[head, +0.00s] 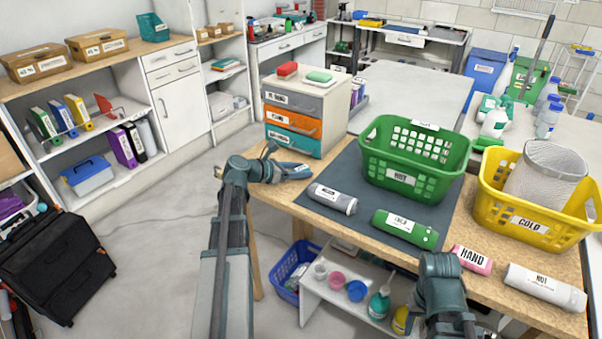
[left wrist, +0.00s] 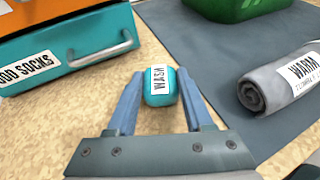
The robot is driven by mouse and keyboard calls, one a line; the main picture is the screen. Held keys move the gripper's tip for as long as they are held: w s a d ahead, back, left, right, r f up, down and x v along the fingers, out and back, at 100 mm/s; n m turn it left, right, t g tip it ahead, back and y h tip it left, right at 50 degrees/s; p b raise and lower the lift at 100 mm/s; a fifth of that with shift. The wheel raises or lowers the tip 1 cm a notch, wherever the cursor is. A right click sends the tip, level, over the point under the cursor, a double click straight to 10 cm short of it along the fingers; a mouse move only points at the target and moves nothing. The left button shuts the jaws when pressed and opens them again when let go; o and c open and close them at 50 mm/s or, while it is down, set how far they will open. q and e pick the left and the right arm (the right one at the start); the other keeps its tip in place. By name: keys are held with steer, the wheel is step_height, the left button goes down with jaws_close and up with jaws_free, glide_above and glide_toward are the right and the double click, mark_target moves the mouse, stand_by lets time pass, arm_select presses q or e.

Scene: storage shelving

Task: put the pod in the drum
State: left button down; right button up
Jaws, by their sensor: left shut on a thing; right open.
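A small teal roll-like thing labelled WASH (left wrist: 160,88) sits between the fingers of my left gripper (left wrist: 159,76), which is shut on it. In the head view my left gripper (head: 272,164) is at the table's left end, beside the drawer unit; the teal thing (head: 294,170) shows just past its fingers. I cannot tell for sure which thing is the pod or the drum. A round mesh bin (head: 541,182) stands in the yellow basket labelled COLD (head: 494,207). My right gripper (head: 440,266) is open at the table's front edge, its fingers mostly hidden.
A green basket (head: 375,160) stands on the dark mat (head: 336,173). A grey WARM roll (head: 333,198), a green COLD roll (head: 404,229), a pink HAND roll (head: 471,260) and a white HOT roll (head: 546,287) lie along the front. A drawer unit (head: 303,104) stands at the left.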

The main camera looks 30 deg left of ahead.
arm_select(q)
steer(key=shift+f, duration=0.2)
steer(key=shift+c, duration=1.5)
jaws_free()
steer(key=shift+r, duration=0.1)
